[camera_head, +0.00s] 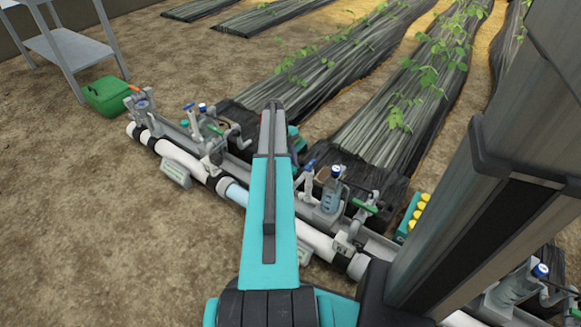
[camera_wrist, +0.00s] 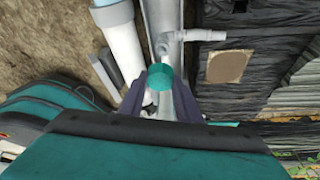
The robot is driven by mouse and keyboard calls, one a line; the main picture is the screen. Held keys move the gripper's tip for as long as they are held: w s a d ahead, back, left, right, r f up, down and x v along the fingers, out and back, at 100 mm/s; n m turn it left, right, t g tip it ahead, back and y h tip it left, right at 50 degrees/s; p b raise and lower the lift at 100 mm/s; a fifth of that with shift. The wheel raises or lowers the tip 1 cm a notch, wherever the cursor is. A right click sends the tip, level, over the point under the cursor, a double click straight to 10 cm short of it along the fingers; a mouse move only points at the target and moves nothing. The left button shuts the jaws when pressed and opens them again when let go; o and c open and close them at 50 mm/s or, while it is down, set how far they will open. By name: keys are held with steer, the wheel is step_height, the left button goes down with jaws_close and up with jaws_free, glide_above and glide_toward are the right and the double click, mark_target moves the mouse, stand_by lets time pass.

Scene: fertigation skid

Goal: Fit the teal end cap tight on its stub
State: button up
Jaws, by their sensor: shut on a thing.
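In the wrist view, the teal end cap (camera_wrist: 160,76) shows as a round teal face between the dark fingertips of my gripper (camera_wrist: 160,88). The fingers are shut on it from both sides. The cap is above or at the grey channel of the skid; I cannot tell whether it touches a stub. Its stub is not clearly visible, and the area under the cap is hidden by the cap and fingers. In the head view my own arm covers the gripper and the cap.
A white pipe (camera_wrist: 122,45) runs left of the cap, with a grey side fitting (camera_wrist: 205,36) at upper right. Black film with a brown patch (camera_wrist: 227,68) lies right. In the head view, a bottle (camera_head: 331,192) and green-handled valve (camera_head: 366,206) stand right of my arm; a green box (camera_head: 106,96) stands left.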

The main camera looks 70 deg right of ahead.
steer(key=n+b, duration=0.1)
steer(key=n, duration=0.1)
steer(key=n+h+b, duration=0.1)
steer(key=n, duration=0.1)
steer(key=shift+w+a+f+g+h, duration=0.1)
steer(key=shift+a+f+g+h, duration=0.1)
steer(key=shift+g+h, duration=0.1)
steer(key=n+h+b, duration=0.1)
steer(key=n, duration=0.2)
steer(key=shift+a+b, duration=0.1)
steer(key=shift+b, duration=0.3)
steer(key=n+b, duration=0.1)
steer(key=n, duration=0.1)
steer(key=n+h+b, duration=0.1)
steer(key=n, duration=0.1)
steer(key=shift+a+f+h, duration=0.1)
steer(key=shift+f+h, duration=0.05)
steer(key=shift+h, duration=0.15)
steer(key=n+b, duration=0.1)
steer(key=n, duration=0.1)
steer(key=n+t+h+b, duration=0.1)
steer(key=n, duration=0.1)
steer(key=shift+s+a+f, duration=0.1)
steer(key=shift+s, duration=0.1)
steer(key=shift+f+b, duration=0.3)
steer(key=shift+f, duration=1.15)
steer(key=shift+w+f, duration=0.1)
steer(key=shift+f, duration=1.05)
steer(key=o, duration=0.8)
